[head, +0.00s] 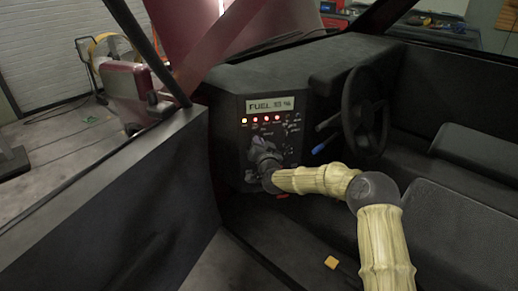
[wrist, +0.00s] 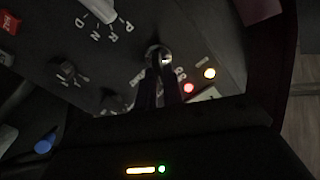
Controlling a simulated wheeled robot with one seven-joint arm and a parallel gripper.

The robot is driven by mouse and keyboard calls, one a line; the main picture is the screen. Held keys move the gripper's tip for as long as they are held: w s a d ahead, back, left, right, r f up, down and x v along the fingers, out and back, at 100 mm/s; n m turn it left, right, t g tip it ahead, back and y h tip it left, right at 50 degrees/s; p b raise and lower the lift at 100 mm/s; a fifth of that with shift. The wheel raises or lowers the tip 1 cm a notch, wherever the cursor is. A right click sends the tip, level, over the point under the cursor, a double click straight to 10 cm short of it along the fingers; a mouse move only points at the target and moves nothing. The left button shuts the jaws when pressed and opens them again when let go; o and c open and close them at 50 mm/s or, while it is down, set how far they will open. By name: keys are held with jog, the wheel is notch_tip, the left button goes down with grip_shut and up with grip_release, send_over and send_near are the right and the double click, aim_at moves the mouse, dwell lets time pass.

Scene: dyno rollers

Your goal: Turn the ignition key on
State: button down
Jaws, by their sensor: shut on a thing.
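The ignition key sits in a round metal lock (wrist: 160,54) on the dark dashboard panel in the wrist view. My gripper (wrist: 161,66) is shut on the key, its two dark fingers meeting at the lock and covering most of the key, so I cannot tell its angle. In the head view my gripper (head: 262,158) is up against the panel (head: 230,155), and it hides the key there. A display (head: 271,105) above reads FUEL with a percentage. Yellow and red indicator lights (head: 256,120) glow below it.
In the wrist view a gear lever (wrist: 98,8) stands beside the letters P, R, N, D, with a dark knob (wrist: 68,72) nearby. A steering wheel (head: 365,110) and a blue-tipped stalk (head: 318,148) are right of the panel. A yellow block (head: 331,262) lies on the floor.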

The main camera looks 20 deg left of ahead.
jog(key=shift+d+m+b, duration=0.1)
jog(key=shift+m+b, duration=0.75)
jog(key=shift+m, duration=0.45)
jog(key=shift+w, duration=0.1)
jog(key=c, duration=1.6)
grip_release()
jog(key=shift+o, duration=0.4)
jog(key=shift+d, duration=0.1)
jog(key=v, duration=1.7)
jog(key=shift+s, duration=0.3)
jog(key=shift+f, duration=0.1)
